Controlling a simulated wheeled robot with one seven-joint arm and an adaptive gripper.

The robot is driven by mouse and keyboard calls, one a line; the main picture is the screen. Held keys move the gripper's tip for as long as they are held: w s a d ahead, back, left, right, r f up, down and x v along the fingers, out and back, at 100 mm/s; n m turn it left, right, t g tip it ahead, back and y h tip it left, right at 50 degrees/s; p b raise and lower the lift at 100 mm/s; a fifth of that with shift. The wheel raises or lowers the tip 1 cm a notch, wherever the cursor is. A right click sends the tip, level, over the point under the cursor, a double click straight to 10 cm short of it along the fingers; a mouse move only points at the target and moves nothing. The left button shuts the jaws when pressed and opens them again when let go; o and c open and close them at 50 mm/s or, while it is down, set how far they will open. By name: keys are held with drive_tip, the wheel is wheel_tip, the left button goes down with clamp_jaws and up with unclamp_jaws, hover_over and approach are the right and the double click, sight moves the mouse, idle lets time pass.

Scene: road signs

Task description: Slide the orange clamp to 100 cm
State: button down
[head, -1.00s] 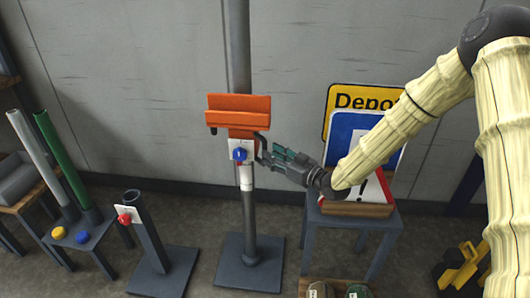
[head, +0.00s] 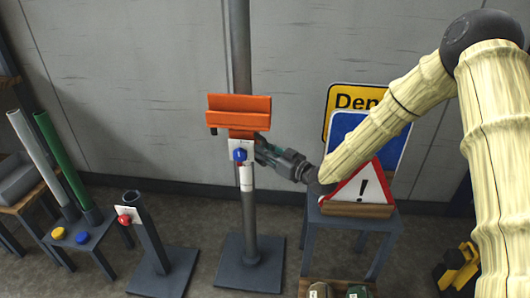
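The orange clamp (head: 239,111) sits around a grey upright pole (head: 249,212) in the middle of the head view. A white plate with a blue knob (head: 239,155) is just below it on the pole. A white band (head: 246,178) shows on the pole below the plate. My gripper (head: 262,150) reaches in from the right, its fingers at the right side of the clamp's lower part and the plate. The fingertips are partly hidden behind the plate and clamp, so I cannot tell whether they grip. No scale figures are readable.
A short post with a red knob (head: 124,219) stands left of the pole. A stand with white and green tubes (head: 60,160) is further left. Signs, including a red triangle (head: 357,187), lean on a small table right, close under my arm.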

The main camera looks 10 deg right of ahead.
sight(265, 125)
wheel_tip(265, 125, up, 10)
drive_tip(key=p, duration=0.4)
drive_tip(key=shift+w+r, duration=0.1)
drive_tip(key=shift+r, duration=0.15)
drive_tip(key=c, duration=1.4)
unclamp_jaws()
drive_tip(key=shift+f, duration=0.1)
drive_tip(key=v, duration=1.2)
drive_tip(key=shift+d, duration=0.1)
